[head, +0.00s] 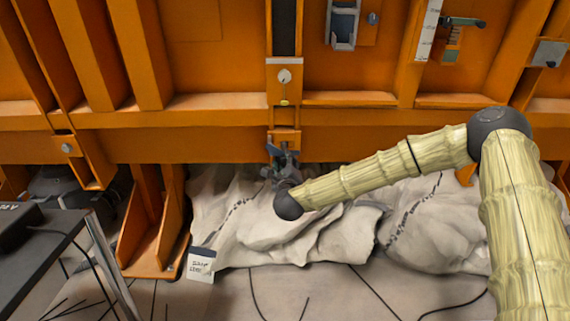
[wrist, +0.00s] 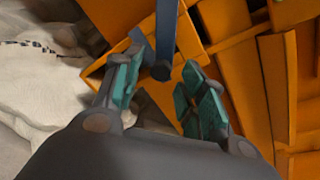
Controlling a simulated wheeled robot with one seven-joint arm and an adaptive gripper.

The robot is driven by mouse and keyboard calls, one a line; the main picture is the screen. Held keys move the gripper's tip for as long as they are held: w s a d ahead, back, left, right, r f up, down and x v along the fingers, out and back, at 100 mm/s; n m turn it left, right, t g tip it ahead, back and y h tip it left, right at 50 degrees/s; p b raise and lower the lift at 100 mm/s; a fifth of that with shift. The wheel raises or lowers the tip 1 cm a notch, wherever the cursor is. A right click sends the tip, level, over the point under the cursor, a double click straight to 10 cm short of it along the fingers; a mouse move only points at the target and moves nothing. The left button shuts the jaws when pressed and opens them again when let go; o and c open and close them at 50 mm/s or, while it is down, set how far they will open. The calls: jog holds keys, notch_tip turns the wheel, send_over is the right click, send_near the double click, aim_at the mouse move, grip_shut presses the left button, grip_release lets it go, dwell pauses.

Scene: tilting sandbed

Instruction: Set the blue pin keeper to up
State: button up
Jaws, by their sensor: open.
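A blue bar with a rounded end, which looks like the blue pin keeper (wrist: 165,38), shows in the wrist view against the orange frame. My gripper (wrist: 158,76) is open, with one teal-padded finger on each side of the bar's rounded end. I cannot tell whether either pad touches it. In the head view my gripper (head: 281,158) is at the lower middle of the orange frame, below a small orange bracket. There the gripper mostly hides the keeper, and its position is hard to read.
The orange frame (head: 200,145) spans the back. Crumpled pale sheeting (head: 330,235) lies below it, with a small white labelled card (head: 201,264) in front. A dark table (head: 45,240) stands at left. Black cables cross the floor.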

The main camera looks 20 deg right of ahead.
jog(key=shift+x, duration=1.15)
jog(key=shift+c, duration=0.3)
jog(key=shift+r, duration=0.1)
grip_shut()
